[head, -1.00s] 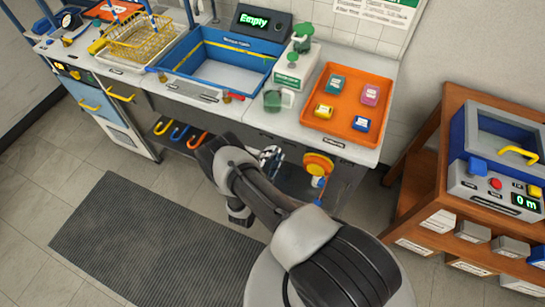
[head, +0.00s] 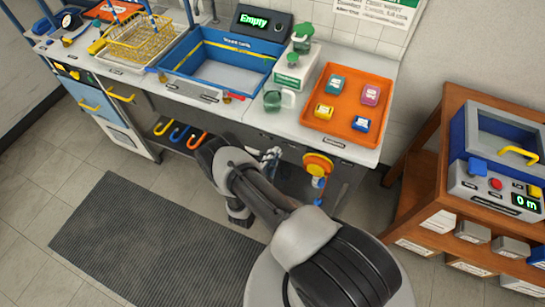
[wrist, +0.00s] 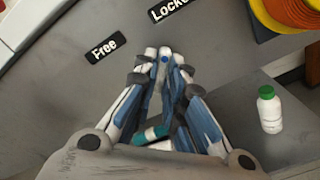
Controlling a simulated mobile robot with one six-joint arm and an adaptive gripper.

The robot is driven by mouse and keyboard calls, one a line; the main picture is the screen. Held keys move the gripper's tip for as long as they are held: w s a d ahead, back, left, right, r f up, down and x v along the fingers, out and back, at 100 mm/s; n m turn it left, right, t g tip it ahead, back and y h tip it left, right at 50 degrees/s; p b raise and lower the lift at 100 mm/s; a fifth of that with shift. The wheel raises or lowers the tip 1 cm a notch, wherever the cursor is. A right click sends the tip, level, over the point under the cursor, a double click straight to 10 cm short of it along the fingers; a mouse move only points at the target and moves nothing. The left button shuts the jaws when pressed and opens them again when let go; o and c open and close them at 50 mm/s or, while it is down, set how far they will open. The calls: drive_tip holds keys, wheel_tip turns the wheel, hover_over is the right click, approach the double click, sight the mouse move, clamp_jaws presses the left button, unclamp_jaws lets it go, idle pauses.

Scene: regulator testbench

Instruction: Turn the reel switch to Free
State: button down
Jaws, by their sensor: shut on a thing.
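The reel switch (wrist: 165,59) shows only as a small blue spot between my fingertips in the wrist view; the rest is hidden by the fingers. My gripper (wrist: 164,58) is shut on it, in front of the grey bench panel. It also shows in the head view (head: 272,158), partly behind my arm. The "Free" label (wrist: 104,50) is to the left of the fingertips. The "Locked" label (wrist: 170,8), cut by the top edge, is above them. The switch's exact angle cannot be told. The orange reel (head: 318,166) hangs on the bench front, right of my gripper.
A white bottle with a green cap (wrist: 269,110) stands to the right of my fingers. A teal and white item (wrist: 152,135) shows between the fingers. Blue, yellow and orange hooks (head: 180,134) are left of my arm. A wooden cart (head: 420,150) stands at the right.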

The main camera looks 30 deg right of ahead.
drive_tip(key=shift+s+d+n+b, duration=0.1)
drive_tip(key=shift+n+b, duration=3.3)
drive_tip(key=shift+n, duration=5.4)
drive_tip(key=c, duration=1.7)
unclamp_jaws()
drive_tip(key=shift+o, duration=0.2)
